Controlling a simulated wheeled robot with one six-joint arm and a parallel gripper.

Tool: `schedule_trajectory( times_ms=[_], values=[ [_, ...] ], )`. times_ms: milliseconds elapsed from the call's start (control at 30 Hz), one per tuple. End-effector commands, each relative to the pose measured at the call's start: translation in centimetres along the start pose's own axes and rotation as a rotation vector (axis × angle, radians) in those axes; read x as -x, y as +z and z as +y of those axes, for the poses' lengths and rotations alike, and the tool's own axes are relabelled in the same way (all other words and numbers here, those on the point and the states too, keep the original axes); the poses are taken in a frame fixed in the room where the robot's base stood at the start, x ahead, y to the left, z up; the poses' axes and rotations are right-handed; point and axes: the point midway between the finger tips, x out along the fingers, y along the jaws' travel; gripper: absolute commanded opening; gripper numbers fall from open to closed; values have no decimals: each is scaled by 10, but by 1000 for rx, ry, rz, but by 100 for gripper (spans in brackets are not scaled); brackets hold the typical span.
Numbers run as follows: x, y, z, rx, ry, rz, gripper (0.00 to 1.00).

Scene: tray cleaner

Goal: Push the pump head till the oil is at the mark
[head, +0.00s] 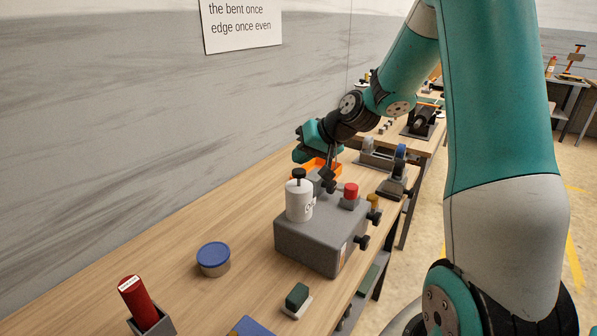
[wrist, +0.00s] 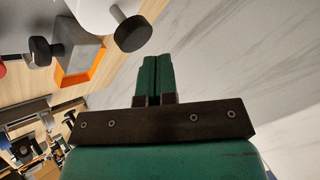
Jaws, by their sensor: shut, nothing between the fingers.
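A white bottle (head: 299,201) stands upright on a grey machine box (head: 309,239). A black pump head (head: 299,174) tops it and stands raised on a short stem. In the wrist view, the black pump head (wrist: 133,33) shows at the top, beside part of the white bottle (wrist: 92,14). My gripper (head: 303,153) is beyond and above the bottle, apart from it. Its green fingers (wrist: 158,76) are closed together and empty. Small dark marking shows on the bottle's side, but the oil level and mark cannot be made out.
A red button (head: 351,190) and black side knobs (head: 361,242) are on the box. A blue-lidded tin (head: 213,258), red bottle (head: 136,300) and green-topped block (head: 297,297) stand in front. The wall is close on the left.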

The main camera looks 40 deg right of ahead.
Motion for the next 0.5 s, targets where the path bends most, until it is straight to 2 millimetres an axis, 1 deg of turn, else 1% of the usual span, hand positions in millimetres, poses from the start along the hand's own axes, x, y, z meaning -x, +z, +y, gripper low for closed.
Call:
schedule_trajectory(
  times_ms=[300,500],
  values=[
    [-7,4,4,0,0,0,0],
    [-6,4,4,0,0,0,0]
  ],
)
